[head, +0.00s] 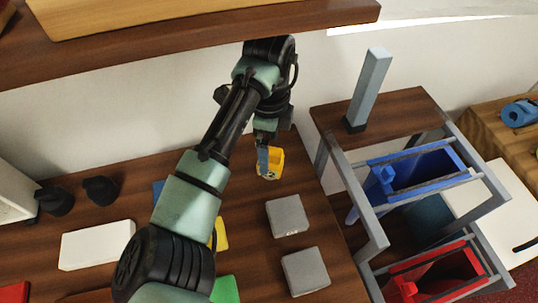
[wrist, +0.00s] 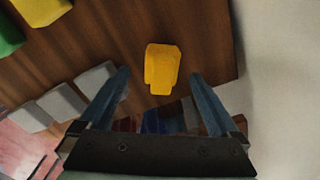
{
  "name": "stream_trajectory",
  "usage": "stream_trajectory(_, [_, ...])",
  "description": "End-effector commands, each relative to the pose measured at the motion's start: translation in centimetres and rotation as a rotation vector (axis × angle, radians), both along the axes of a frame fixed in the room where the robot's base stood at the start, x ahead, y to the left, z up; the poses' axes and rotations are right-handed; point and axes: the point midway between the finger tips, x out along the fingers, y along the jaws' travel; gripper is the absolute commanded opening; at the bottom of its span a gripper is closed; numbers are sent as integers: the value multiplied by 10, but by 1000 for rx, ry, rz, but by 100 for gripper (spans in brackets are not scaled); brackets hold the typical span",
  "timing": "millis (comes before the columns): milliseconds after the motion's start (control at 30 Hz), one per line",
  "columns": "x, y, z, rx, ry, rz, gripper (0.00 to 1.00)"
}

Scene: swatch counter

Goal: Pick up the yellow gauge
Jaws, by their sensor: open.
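The yellow gauge (wrist: 162,68) stands on the dark wooden counter, ahead of and between my finger tips in the wrist view. In the head view the yellow gauge (head: 277,160) is at the counter's back right, partly hidden by my gripper (head: 264,160). In the wrist view my gripper (wrist: 160,85) is open, with its two blue-grey fingers apart on either side of the gauge's line. Nothing is held between them.
Two grey blocks (head: 288,215) (head: 305,270) lie in front of the gauge on the counter. A yellow piece (head: 222,233) and a green piece (head: 225,289) lie partly behind my arm. A shelf (head: 200,35) overhangs the back. A rack with blue and red bins (head: 420,175) stands right.

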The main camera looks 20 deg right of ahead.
Motion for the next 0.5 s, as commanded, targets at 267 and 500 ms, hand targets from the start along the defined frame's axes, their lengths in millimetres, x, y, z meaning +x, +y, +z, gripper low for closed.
stream_trajectory(267, [0, -3, -39, 1, 2, 2, 98])
stream_trajectory(500, [0, -3, -54, 0, -1, 1, 98])
